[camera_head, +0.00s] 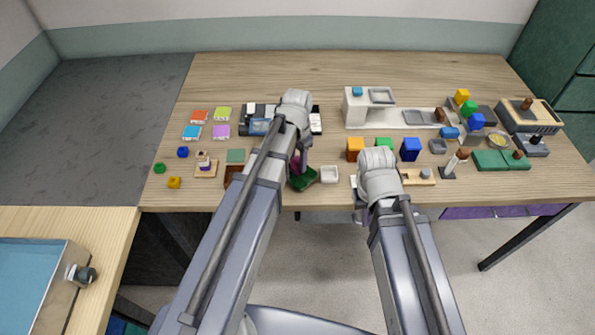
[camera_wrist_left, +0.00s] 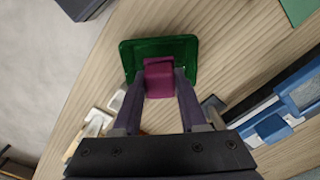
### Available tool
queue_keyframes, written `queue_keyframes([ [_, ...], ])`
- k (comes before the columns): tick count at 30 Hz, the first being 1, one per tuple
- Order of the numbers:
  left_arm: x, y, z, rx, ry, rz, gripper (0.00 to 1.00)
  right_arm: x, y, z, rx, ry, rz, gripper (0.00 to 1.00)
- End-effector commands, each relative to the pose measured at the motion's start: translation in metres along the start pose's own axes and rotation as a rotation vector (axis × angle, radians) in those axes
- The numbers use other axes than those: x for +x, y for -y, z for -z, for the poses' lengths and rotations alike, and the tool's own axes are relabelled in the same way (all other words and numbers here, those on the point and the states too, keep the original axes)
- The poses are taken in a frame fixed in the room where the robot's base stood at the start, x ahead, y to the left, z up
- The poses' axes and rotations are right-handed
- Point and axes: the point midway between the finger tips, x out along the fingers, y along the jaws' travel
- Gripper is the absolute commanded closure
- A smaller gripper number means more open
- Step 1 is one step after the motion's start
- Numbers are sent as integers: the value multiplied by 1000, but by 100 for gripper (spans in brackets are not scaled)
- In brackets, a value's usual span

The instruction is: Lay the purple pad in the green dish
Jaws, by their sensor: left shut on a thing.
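The purple pad (camera_wrist_left: 158,77) is a small block held between the fingers of my left gripper (camera_wrist_left: 160,85), which is shut on it. In the left wrist view the pad lies over the green dish (camera_wrist_left: 190,50), a shallow rounded rectangle. I cannot tell whether the pad touches the dish floor. In the head view my left gripper (camera_head: 299,167) is just above the dish (camera_head: 303,183), at the table's front edge, and only a sliver of the pad (camera_head: 294,161) shows. My right gripper (camera_head: 360,205) is at the front edge to the right; its fingers are mostly hidden.
A small white dish (camera_head: 329,174) stands just right of the green dish. Orange (camera_head: 354,149), green and blue blocks stand behind my right arm. A white stand (camera_head: 385,115) is at the back. Coloured cards and small cubes lie at the left.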

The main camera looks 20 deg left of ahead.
Motion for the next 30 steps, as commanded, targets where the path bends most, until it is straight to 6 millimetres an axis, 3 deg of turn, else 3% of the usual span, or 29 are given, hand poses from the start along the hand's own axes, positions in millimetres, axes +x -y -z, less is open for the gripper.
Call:
queue_keyframes([
  [9, 37, 0, 0, 0, 0, 0, 100, 37, 4, 2, 0, 0, 0, 100],
  [22, 40, 0, 0, 0, 0, 0, 100, 40, 4, 2, 0, 0, 0, 100],
  [23, 40, 0, 0, 0, 0, 0, 57, 40, 4, 2, 0, 0, 0, 100],
  [30, 39, 0, 0, 0, 0, 0, 30, 39, 4, 2, 0, 0, 0, 100],
])
